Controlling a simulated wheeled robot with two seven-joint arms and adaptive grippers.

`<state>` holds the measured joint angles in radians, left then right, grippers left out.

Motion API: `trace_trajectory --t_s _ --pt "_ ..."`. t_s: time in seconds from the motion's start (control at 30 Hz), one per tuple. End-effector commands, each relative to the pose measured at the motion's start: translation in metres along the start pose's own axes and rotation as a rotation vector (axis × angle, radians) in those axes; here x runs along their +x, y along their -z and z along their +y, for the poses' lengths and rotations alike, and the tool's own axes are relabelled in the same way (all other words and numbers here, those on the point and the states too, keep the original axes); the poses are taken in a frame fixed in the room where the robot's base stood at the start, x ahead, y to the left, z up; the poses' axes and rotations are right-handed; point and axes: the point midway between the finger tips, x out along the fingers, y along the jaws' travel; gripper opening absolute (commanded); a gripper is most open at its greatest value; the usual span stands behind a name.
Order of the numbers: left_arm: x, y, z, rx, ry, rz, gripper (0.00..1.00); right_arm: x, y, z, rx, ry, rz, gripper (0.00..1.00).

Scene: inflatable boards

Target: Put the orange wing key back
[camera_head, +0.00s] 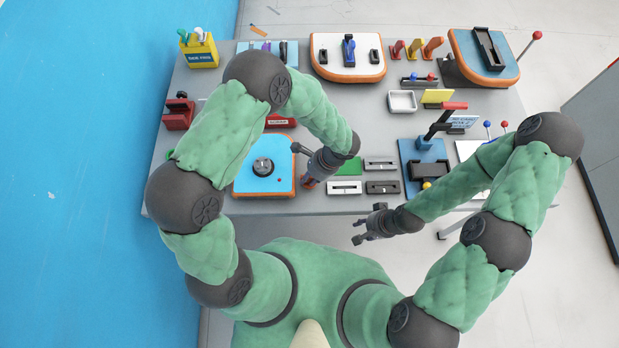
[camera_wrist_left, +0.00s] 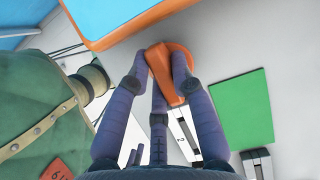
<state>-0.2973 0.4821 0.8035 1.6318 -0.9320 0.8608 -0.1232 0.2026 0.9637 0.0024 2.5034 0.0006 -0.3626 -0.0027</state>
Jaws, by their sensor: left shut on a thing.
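My left gripper (camera_wrist_left: 160,72) is shut on the orange wing key (camera_wrist_left: 168,62), which sits between its fingertips in the left wrist view. In the head view the left gripper (camera_head: 309,180) is low over the grey table, just right of the blue and orange board with a round dial (camera_head: 263,167). The key is mostly hidden there by the hand. I cannot tell whether the key touches the table. My right gripper (camera_head: 367,224) is empty, its fingers apart, in front of the table's near edge.
A green plate (camera_head: 348,164) and several small slotted blocks (camera_head: 381,163) lie right of the left gripper. Upright red and orange keys (camera_head: 414,48) stand at the back. A blue lever board (camera_head: 411,154) is to the right. The grey table (camera_head: 205,85) is crowded.

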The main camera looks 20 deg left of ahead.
Motion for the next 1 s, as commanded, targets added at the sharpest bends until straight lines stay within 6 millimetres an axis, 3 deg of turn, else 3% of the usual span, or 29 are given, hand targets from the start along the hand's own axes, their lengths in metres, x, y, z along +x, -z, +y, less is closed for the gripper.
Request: trace_trajectory --t_s 0.1,0.47,0.5,0.57,1.0 --pt "0.0093 0.0043 -0.0002 0.0 0.001 0.001 0.0 0.001 0.0001 0.0004 0.0 0.0 0.0 0.4" --pt "0.0127 0.0058 -0.0002 -0.001 0.001 0.001 0.0 0.005 0.0002 0.0018 0.0 0.0 0.0 0.4" --pt "0.012 0.0054 -0.0001 -0.001 0.001 0.001 0.32 0.0043 0.0002 0.0015 0.0 0.0 0.0 0.4" --pt "0.0116 0.0052 -0.0001 -0.001 0.001 0.001 0.47 0.0039 0.0001 0.0014 0.0 0.0 0.0 0.4" --pt "0.0084 0.0039 0.0001 -0.001 0.001 0.001 0.47 0.0004 0.0001 0.0002 0.0 0.0 0.0 0.4"
